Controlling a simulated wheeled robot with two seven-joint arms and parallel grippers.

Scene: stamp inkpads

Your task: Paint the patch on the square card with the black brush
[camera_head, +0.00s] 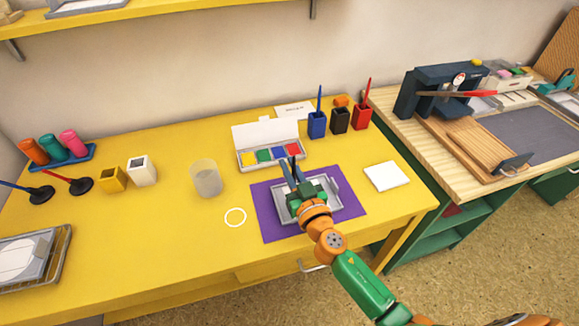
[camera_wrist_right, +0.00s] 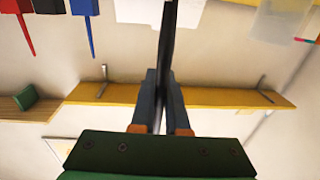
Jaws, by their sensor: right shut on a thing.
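My right gripper (camera_head: 288,178) is over the grey tray (camera_head: 336,200) on the purple mat. It is shut on the black brush (camera_wrist_right: 167,40), which stands between the two fingers in the right wrist view; its dark upper end (camera_head: 294,165) shows above the fingers in the head view. A pale card seems to lie in the tray, mostly hidden by my gripper, so its patch and the brush's lower tip cannot be made out. The black cup (camera_head: 340,120) at the back shows no brush in it. My left gripper is not in view.
An open paint box (camera_head: 262,158) with several colours stands behind the mat. Blue (camera_head: 317,124) and red (camera_head: 362,117) cups hold brushes. A clear beaker (camera_head: 206,179) and white ring (camera_head: 235,217) are left of the mat. A white square (camera_head: 386,176) lies right of it.

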